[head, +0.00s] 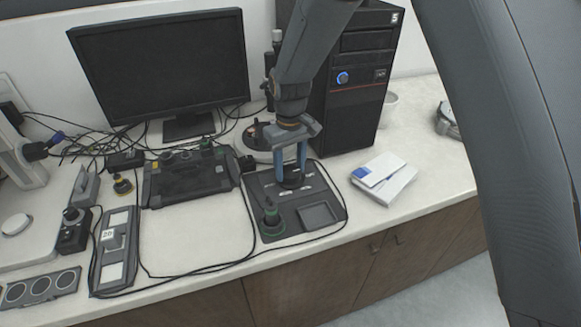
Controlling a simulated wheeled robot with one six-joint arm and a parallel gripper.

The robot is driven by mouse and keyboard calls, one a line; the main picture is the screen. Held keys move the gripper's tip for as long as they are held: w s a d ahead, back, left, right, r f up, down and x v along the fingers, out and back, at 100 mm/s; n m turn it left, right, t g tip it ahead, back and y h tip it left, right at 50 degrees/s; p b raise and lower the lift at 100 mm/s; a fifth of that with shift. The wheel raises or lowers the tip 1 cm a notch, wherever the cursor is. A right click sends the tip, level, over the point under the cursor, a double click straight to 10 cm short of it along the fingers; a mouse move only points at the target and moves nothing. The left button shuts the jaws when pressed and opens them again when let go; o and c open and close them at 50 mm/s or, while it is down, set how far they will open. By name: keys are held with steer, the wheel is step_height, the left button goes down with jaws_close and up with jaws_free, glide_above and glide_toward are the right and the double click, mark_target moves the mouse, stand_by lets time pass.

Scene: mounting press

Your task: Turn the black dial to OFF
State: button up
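The black dial (292,183) sits on the dark control panel (318,191), on the counter right of centre. My gripper (291,172) points straight down over it, with its two blue fingers apart, one at each side of the dial. I cannot tell whether the fingers touch or clamp the dial. The dial's pointer and the OFF mark are too small to read, and the fingers partly hide the dial.
A green-and-black joystick (271,216) stands at the panel's front left. A white box (384,178) lies to the right. A monitor (160,65) and a computer tower (357,80) stand behind. Another dark console (190,178) is to the left. Cables cross the counter (195,240).

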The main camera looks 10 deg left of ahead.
mark_target(290, 170)
steer(key=o, duration=0.4)
steer(key=shift+r, duration=0.1)
step_height(290, 170, up, 8)
steer(key=shift+f+b, duration=0.15)
steer(key=shift+b, duration=0.95)
steer(key=s+d+r+m, duration=0.1)
steer(key=s+d+m, duration=0.25)
steer(key=d, duration=1.35)
steer(key=s+d+f+m+t, duration=0.1)
steer(key=s+d+m, duration=0.4)
steer(key=s+d, duration=0.7)
steer(key=d, duration=0.3)
steer(key=shift+s+d+f, duration=0.15)
steer(key=shift+s+d, duration=0.2)
